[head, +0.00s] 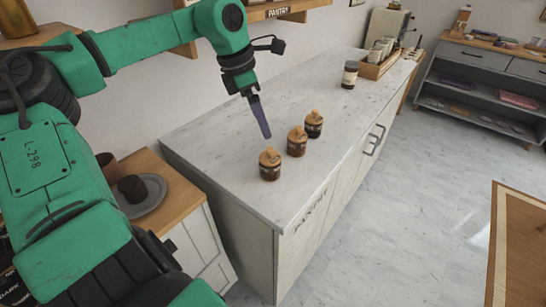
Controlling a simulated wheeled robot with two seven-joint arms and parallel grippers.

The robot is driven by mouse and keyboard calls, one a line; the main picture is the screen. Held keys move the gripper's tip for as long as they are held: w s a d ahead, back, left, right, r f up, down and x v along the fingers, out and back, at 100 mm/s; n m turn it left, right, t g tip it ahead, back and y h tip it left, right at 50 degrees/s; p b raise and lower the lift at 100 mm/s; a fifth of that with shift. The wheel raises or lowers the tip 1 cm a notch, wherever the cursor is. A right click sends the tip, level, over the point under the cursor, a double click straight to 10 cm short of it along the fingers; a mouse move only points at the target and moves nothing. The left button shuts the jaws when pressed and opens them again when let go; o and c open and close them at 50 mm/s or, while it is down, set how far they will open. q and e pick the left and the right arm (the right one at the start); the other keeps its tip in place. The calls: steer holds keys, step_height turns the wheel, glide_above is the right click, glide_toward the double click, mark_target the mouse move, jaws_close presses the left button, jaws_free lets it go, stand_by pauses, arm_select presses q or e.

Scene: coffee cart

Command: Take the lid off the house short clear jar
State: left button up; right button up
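Three short jars with dark brown contents and tan knobbed lids stand in a row on the white marble counter: the near jar (270,168), the middle jar (297,143) and the far jar (314,125). All three lids are on. Their labels are too small to read, so I cannot tell which is the house jar. My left gripper (262,120) points down over the counter, to the left of the jars and apart from them. Its purple fingers overlap in this view, so its opening is hidden. I see nothing held in it. My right gripper is not in view.
A pantry shelf (280,10) hangs above. A wooden side cabinet (178,205) with a grey plate is at left. Counter space around the jars is clear.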

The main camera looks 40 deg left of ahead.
mark_target(270, 149)
arm_select(q)
steer(key=p+x, duration=0.1)
steer(key=x, duration=0.4)
steer(key=p+x, duration=0.1)
steer(key=x, duration=0.4)
steer(key=shift+s+f+p, duration=0.1)
steer(key=shift+f+p, duration=0.3)
steer(key=shift+f, duration=0.05)
steer(key=c, duration=1.3)
steer(key=shift+r, duration=0.1)
steer(key=shift+r, duration=0.1)
